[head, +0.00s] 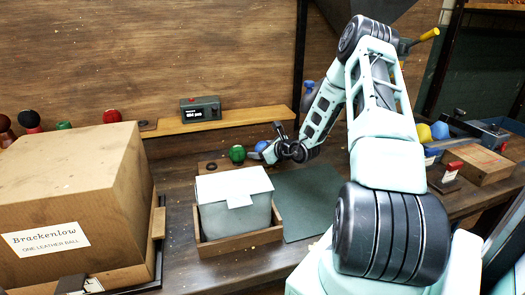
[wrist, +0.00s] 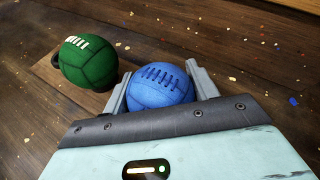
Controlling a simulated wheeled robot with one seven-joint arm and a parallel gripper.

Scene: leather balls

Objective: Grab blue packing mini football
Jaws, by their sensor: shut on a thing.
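The blue mini football (wrist: 160,86) is a round ball with dark lacing, seen between the two jaws in the wrist view. My gripper (wrist: 160,88) is shut on it, with one finger on each side. In the head view the blue ball (head: 262,146) shows small and partly hidden by my gripper (head: 267,152). A green ball with white lacing (wrist: 86,60) is just left of the blue ball, resting on a small wooden block; the green ball also shows in the head view (head: 237,154).
A cardboard box labelled Brackenlow (head: 90,190) fills the left. A grey container in a wooden tray (head: 240,243) stands in front of the gripper, beside a dark green mat (head: 305,200). A small display (head: 200,110) sits on the back shelf (head: 230,118).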

